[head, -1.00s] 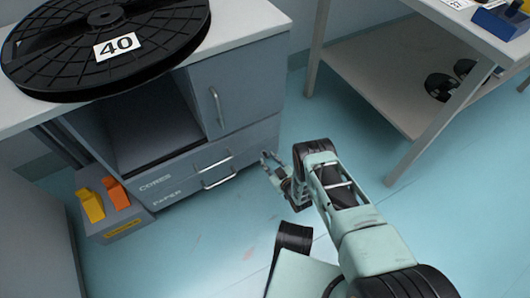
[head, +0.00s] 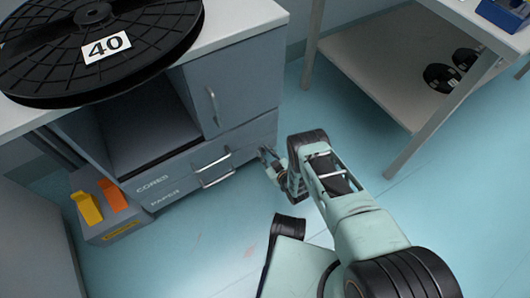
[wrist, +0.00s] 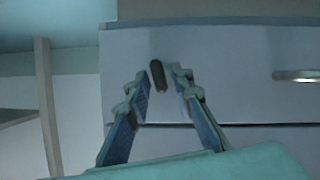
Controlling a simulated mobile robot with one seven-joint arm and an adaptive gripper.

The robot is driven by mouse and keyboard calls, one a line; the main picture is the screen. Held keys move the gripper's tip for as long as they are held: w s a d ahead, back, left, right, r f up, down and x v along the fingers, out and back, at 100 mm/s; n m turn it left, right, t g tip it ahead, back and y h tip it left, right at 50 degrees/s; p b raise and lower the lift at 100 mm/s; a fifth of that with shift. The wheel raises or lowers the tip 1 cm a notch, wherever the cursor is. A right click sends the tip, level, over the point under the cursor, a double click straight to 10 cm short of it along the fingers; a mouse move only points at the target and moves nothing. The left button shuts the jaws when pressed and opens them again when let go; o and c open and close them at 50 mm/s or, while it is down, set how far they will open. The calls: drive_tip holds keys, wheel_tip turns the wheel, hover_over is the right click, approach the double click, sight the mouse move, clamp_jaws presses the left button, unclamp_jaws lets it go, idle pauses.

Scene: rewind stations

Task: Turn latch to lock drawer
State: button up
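The latch (wrist: 158,77) is a small dark elongated knob on a grey drawer front (wrist: 235,85) in the wrist view. It stands nearly upright there, slightly tilted. My gripper (wrist: 160,73) is open, with one fingertip on each side of the latch in the picture; I cannot tell whether either touches it. In the head view my gripper (head: 264,155) is low beside the right end of the drawers. The CORES drawer (head: 178,174) sits above the PAPER drawer (head: 185,192), and both look closed. I cannot make out the latch in the head view.
A large black reel (head: 150,50) marked 40 lies on the cabinet top (head: 258,16). A grey box (head: 108,225) with yellow and orange items stands at the cabinet's left. A bench with a low shelf (head: 365,55) stands right. The floor (head: 190,260) in front is clear.

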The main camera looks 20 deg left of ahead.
clamp_jaws()
drive_tip(key=shift+a, duration=0.1)
drive_tip(key=shift+a+n+t, duration=0.15)
drive_tip(key=shift+n+t, duration=0.35)
drive_tip(key=shift+n, duration=0.3)
drive_tip(key=shift+n+t+h, duration=0.4)
drive_tip(key=shift+n+t, duration=0.1)
drive_tip(key=shift+n, duration=0.3)
drive_tip(key=shift+a, duration=0.1)
drive_tip(key=shift+o, duration=1.6)
unclamp_jaws()
